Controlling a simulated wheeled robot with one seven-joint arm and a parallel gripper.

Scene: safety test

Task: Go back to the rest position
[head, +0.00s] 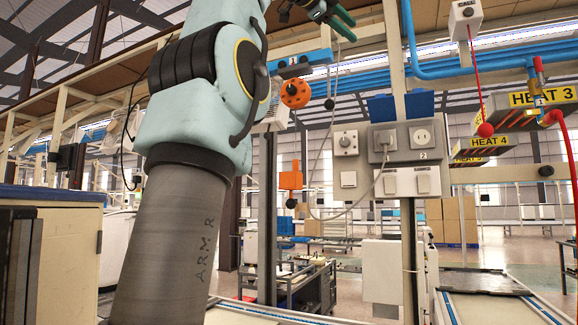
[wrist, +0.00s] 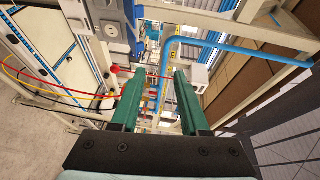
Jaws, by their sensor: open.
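My gripper (head: 343,25) shows at the top of the head view, raised high and partly cut off by the frame edge. In the wrist view its two green fingers (wrist: 152,82) stand apart with a clear gap and nothing held between them. My pale blue-green arm fills the left-centre of the head view, rising from a grey column.
An orange pendant (head: 290,181) hangs right of my arm. A grey socket panel (head: 405,140) is on a post. A red-ball pull cord (head: 485,130) hangs at right by the "HEAT 4" (head: 487,142) sign. A blue pipe (wrist: 168,60) passes beyond my fingers.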

